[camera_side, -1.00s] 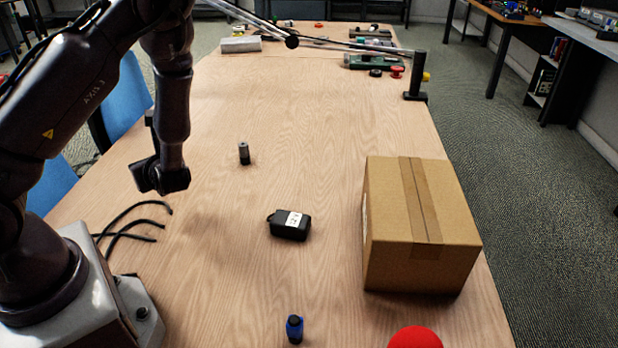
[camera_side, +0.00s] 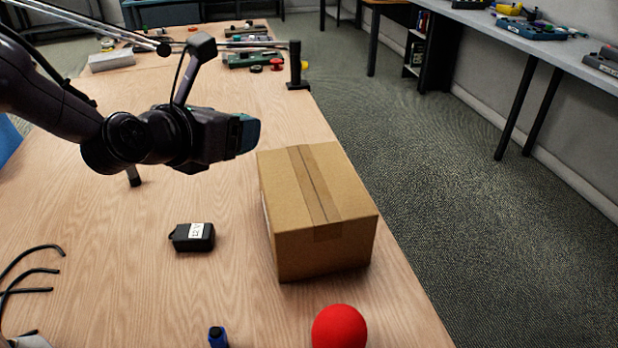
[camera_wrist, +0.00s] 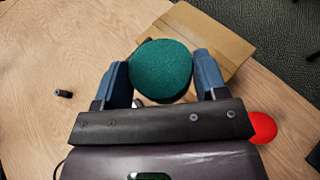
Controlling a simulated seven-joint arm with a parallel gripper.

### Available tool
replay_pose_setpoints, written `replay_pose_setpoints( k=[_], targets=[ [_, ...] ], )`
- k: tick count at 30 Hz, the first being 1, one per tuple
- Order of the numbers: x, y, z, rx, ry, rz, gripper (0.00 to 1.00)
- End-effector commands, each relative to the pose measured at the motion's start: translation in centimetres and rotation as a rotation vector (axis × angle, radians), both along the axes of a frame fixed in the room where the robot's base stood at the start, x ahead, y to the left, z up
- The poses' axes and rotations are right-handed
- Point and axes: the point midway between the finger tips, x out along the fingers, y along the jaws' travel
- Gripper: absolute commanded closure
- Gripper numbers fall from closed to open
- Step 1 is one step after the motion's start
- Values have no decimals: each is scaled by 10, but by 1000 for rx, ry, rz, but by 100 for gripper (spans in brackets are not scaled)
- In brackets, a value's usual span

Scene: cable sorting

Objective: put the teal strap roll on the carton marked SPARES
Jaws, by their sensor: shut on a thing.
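My gripper (camera_side: 247,134) is shut on the teal strap roll (camera_wrist: 160,72). In the wrist view the roll's round teal face shows between the two blue-grey fingers. In the side view only a sliver of teal shows, as the gripper hides most of the roll. A brown taped carton (camera_side: 345,195) stands on the table just right of and below the gripper in the side view. It also shows in the wrist view (camera_wrist: 222,45), behind the roll. The gripper is raised, near the carton's far left corner. No SPARES lettering can be read; the carton's left face is seen nearly edge-on.
A black adapter (camera_side: 190,238) with a white label lies left of the carton. A red ball (camera_side: 339,328) is in front of it, and a blue-topped item (camera_side: 217,337) at the bottom edge. Black cables (camera_side: 30,292) lie at left. A black post (camera_side: 296,68) stands behind.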

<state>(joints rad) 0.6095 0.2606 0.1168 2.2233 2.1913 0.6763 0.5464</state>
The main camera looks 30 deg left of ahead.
Motion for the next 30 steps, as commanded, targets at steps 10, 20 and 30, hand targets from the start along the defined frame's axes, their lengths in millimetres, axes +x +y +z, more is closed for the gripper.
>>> replay_pose_setpoints(
  k=[10,20,30],
  targets=[
    [25,-11,-17,3,5,-62,59],
    [98,-34,-61,5,8,-61,59],
    [129,-43,-98,0,4,-59,59]
  ],
)
